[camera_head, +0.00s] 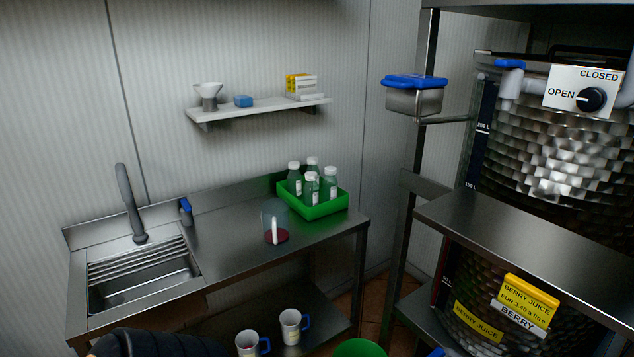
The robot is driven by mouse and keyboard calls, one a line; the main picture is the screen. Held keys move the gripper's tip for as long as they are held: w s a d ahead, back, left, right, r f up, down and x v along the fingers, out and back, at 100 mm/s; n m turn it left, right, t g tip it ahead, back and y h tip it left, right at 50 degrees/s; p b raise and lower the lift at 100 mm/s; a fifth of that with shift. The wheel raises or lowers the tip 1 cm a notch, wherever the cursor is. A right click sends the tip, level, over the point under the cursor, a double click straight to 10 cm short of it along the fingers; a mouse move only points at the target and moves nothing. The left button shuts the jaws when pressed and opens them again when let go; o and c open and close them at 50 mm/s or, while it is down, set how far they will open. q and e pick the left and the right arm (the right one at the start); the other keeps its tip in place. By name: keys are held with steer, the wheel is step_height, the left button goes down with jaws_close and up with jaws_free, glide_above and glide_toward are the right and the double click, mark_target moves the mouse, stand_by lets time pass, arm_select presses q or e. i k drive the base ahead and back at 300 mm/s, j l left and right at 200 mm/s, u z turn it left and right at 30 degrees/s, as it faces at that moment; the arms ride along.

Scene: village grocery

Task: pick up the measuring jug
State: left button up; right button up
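A small clear vessel (276,236) stands upright on the steel counter (230,240), right of the sink. It has a pale upright strip, perhaps a handle, and dark red at its bottom; it looks like the measuring jug. Nothing touches it. Two white mugs with blue handles, one at the left (247,345) and one at the right (290,328), stand lower down, below the counter. Neither of my grippers is in view. A dark ribbed part at the bottom left edge looks like my arm.
A sink (140,280) with a tap is at left. A wall shelf (260,109) hangs above. A steel rack with a large tank (550,150) is at right.

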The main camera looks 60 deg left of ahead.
mark_target(275, 225)
steer(key=k+u, duration=0.15)
steer(key=u, duration=1.95)
